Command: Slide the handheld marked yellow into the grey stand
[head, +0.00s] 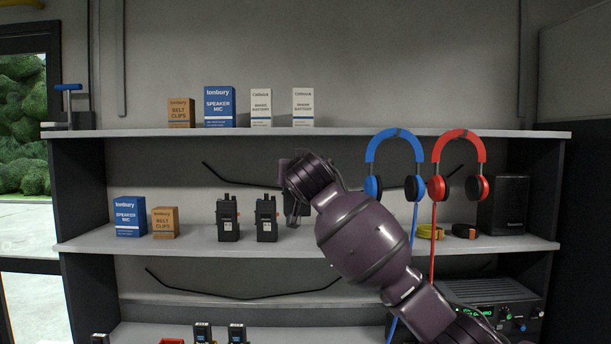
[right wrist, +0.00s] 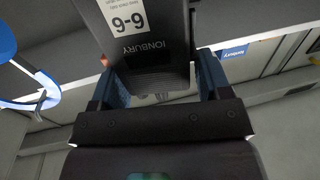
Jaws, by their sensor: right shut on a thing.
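My right gripper (right wrist: 160,78) is shut on a dark handheld (right wrist: 150,45) with a white label and lettering. In the head view my right arm reaches over the middle shelf, and its wrist hides most of the gripper. A dark piece (head: 291,208) shows just below the wrist; I cannot tell whether it is the held handheld. Two black handhelds (head: 228,219) and (head: 266,219) stand upright on the middle shelf, left of it. I see no yellow mark on the held handheld. I cannot pick out the grey stand. My left gripper is not in view.
Blue headphones (head: 394,145) and red headphones (head: 459,147) hang right of my wrist, cords down. Boxes stand on the top shelf (head: 350,134) and left on the middle shelf (head: 180,242). More handhelds (head: 236,333) are low down. A radio set (head: 490,305) sits lower right.

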